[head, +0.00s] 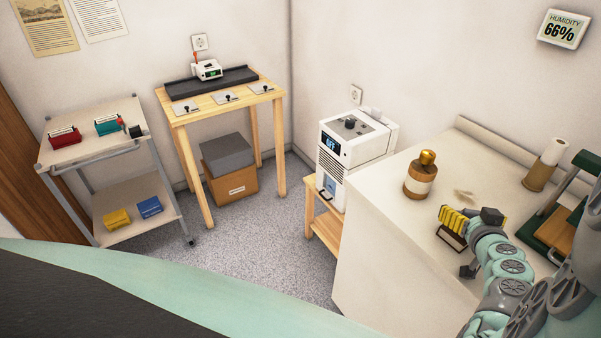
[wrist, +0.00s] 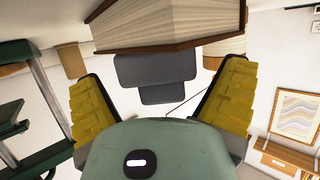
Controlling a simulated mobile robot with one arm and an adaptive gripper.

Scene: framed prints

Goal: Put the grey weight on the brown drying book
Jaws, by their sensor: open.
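The brown drying book (wrist: 165,25) fills the top of the wrist view, which appears upside down, with its page edges facing the camera. In the head view the book (head: 452,241) lies on the white counter, partly hidden under my gripper (head: 462,217). The grey weight (wrist: 155,69), a stepped block, appears to rest on the book's upper face; their exact contact is hidden. In the wrist view my gripper (wrist: 160,76) is open, with a yellow finger on either side of the weight and visible gaps. I cannot clearly make out the weight in the head view.
A gold-capped brown bottle (head: 421,176) stands left of the book on the counter (head: 385,225). A green press (head: 553,220) and a paper roll (head: 546,165) stand to the right. A white humidity-control machine (head: 352,150) stands beyond the counter's left end.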

